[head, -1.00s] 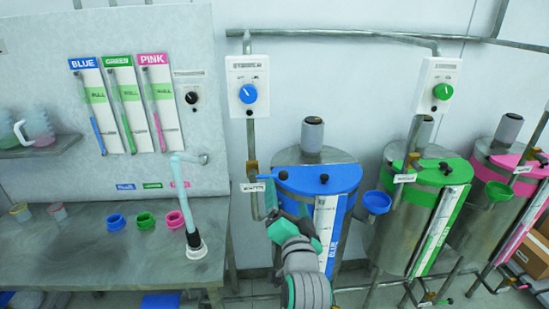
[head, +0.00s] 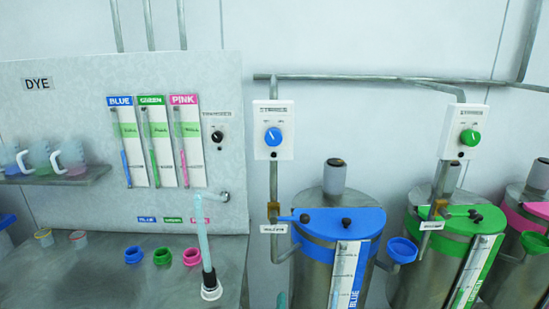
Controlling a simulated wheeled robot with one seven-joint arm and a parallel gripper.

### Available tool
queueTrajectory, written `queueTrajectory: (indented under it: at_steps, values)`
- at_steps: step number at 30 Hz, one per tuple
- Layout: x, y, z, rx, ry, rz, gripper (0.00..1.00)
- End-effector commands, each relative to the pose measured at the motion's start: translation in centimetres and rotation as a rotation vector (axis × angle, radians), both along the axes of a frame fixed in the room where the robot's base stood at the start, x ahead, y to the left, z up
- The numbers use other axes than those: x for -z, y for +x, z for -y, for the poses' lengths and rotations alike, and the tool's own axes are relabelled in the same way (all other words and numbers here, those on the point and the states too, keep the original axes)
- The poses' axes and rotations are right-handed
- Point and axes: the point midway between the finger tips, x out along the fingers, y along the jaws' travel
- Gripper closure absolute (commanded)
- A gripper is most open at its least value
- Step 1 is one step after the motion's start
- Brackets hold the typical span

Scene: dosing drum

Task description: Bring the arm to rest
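Only a small teal sliver of my gripper (head: 281,300) shows at the bottom edge, just left of the blue drum (head: 315,260). The rest of my arm is out of view, and I cannot see the fingers or anything between them. The blue drum has a blue lid (head: 340,222) lying flat on top and a white level scale on its front.
A metal bench (head: 110,285) at left bears blue, green and pink rings (head: 192,257) and a clear upright hose (head: 206,250). Jugs (head: 72,158) stand on a shelf. A green drum (head: 420,275) and a pink-lidded drum stand at right. Dials (head: 273,137) hang on the wall.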

Motion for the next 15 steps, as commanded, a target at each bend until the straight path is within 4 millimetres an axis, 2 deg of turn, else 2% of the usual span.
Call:
queueTrajectory:
  at_steps: [1,6,15]
  values:
    - [1.8,-1.3,-0.3,0.0,-0.019,-0.016,0.12]
    - [5.8,-5.3,-1.1,0.0,-0.093,-0.041,0.12]
    - [11.3,-13.4,-2.6,-0.014,-0.226,-0.087,0.12]
